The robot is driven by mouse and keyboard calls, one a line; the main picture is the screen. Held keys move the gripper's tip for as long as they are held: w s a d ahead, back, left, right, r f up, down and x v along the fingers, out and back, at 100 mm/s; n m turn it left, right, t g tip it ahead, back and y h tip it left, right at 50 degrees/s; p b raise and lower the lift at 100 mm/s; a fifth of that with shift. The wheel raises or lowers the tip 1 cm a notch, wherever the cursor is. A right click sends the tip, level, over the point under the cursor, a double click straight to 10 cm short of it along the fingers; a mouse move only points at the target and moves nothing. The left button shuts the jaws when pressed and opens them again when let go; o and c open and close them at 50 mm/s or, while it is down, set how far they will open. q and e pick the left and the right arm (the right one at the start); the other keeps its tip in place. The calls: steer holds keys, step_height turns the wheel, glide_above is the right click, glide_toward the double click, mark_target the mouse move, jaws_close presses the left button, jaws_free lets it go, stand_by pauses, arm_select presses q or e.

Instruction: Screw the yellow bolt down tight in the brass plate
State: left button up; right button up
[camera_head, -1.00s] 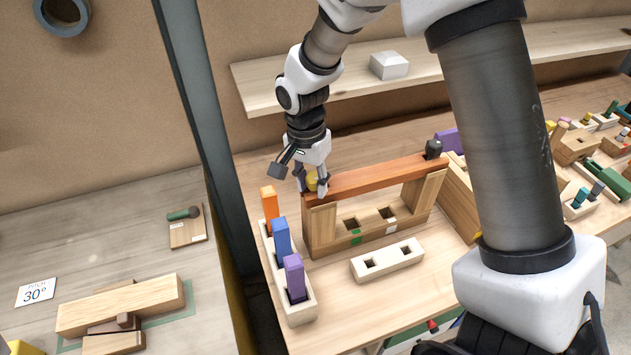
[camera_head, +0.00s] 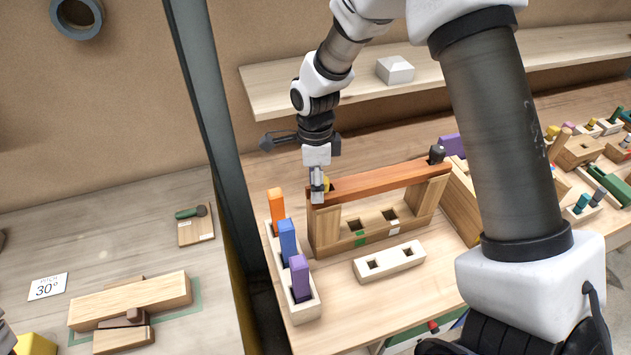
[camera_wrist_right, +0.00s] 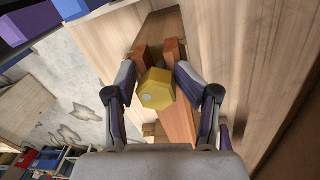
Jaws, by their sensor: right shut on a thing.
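The yellow bolt (camera_wrist_right: 155,90) has a hexagonal head and shows between the two fingers of my right gripper (camera_wrist_right: 157,82) in the wrist view. In the head view my right gripper (camera_head: 318,193) points down at the left end of the red-brown beam (camera_head: 385,180). It is shut on the bolt, and only a sliver of the bolt (camera_head: 327,185) shows beside the fingers. The beam runs under the bolt in the wrist view (camera_wrist_right: 174,117). I cannot make out the brass plate; the bolt and gripper cover that spot.
Orange, blue (camera_head: 288,240) and purple pegs stand in a pale block (camera_head: 306,312) just left of the beam's frame. A dark knob (camera_head: 436,154) sits at the beam's right end. A pale two-hole block (camera_head: 389,262) lies in front. A grey post (camera_head: 213,130) stands at left.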

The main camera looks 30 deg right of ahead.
steer(key=shift+o, duration=0.2)
steer(key=shift+w+d+f+m, duration=0.15)
steer(key=shift+w+m, duration=0.1)
steer(key=shift+m, duration=0.15)
steer(key=shift+o, duration=0.6)
steer(key=shift+m+p, duration=0.45)
steer(key=shift+m, duration=0.55)
steer(key=shift+o, duration=0.6)
steer(key=shift+w+d+m, duration=0.1)
steer(key=shift+m, duration=0.7)
steer(key=shift+w, duration=0.1)
steer(key=shift+o, duration=0.3)
steer(key=shift+w+f, duration=0.1)
steer(key=o, duration=1.1)
steer(key=shift+o, duration=1.4)
steer(key=shift+w+f, duration=0.2)
steer(key=shift+w, duration=0.2)
steer(key=shift+w+d+f, duration=0.2)
steer(key=shift+w, duration=0.2)
steer(key=shift+s+r, duration=0.3)
steer(key=shift+r, duration=0.1)
arm_select(q)
steer(key=shift+w+d+r, duration=0.15)
steer(key=shift+w+r, duration=0.25)
steer(key=shift+r, duration=0.3)
arm_select(e)
step_height(320, 180, up, 11)
steer(key=w, duration=0.1)
steer(key=shift+d+r, duration=0.15)
steer(key=shift+d, duration=0.15)
